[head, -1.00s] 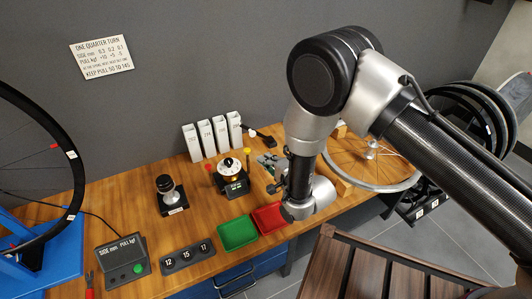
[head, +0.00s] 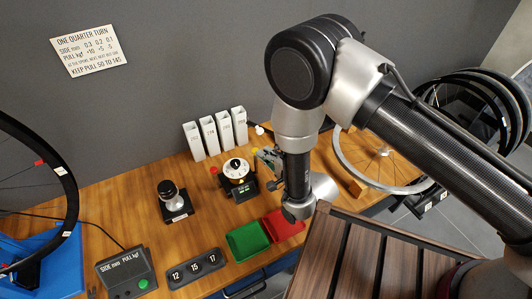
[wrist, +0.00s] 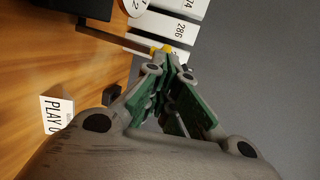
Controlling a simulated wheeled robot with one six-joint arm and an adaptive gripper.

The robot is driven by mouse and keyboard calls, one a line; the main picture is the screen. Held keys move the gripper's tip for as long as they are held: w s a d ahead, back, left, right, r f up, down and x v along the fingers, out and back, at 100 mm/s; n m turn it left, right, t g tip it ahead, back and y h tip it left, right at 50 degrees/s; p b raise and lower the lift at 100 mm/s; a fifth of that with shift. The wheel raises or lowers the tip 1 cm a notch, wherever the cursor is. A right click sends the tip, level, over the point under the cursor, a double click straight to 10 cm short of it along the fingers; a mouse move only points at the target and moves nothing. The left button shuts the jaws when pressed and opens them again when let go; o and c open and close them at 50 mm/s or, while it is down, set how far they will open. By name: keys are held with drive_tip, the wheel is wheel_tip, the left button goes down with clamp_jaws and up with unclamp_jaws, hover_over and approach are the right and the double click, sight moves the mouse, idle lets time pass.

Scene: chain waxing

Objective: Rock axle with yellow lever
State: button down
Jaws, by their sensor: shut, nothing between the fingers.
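The dial unit (head: 236,168) stands on the bench with a white round dial, a red tip on its left and a small display in front. In the wrist view a thin dark rod (wrist: 112,38) runs from a black block to the yellow lever tip (wrist: 163,50). My gripper (wrist: 172,68) has its green-padded fingers together right at this yellow tip. They overlap it in the picture; I cannot tell if they touch it. In the head view my gripper (head: 267,156) is at the right of the dial unit. The axle itself is not clearly seen.
White numbered bins (head: 217,134) stand close behind the dial unit. A green tray (head: 247,241) and a red tray (head: 283,224) lie in front. A black stand with a knob (head: 173,203) is to the left. A wheel (head: 385,165) lies at the right.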

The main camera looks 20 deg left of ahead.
drive_tip(key=shift+a, duration=0.1)
drive_tip(key=w+a+g+h, duration=0.1)
drive_tip(key=a, duration=0.1)
drive_tip(key=w+a+g+h, duration=0.1)
drive_tip(key=w+a+h, duration=0.1)
drive_tip(key=shift+w+a+r, duration=0.1)
drive_tip(key=shift+w+r, duration=0.1)
drive_tip(key=shift+w, duration=0.1)
drive_tip(key=shift+r, duration=0.15)
idle(0.8)
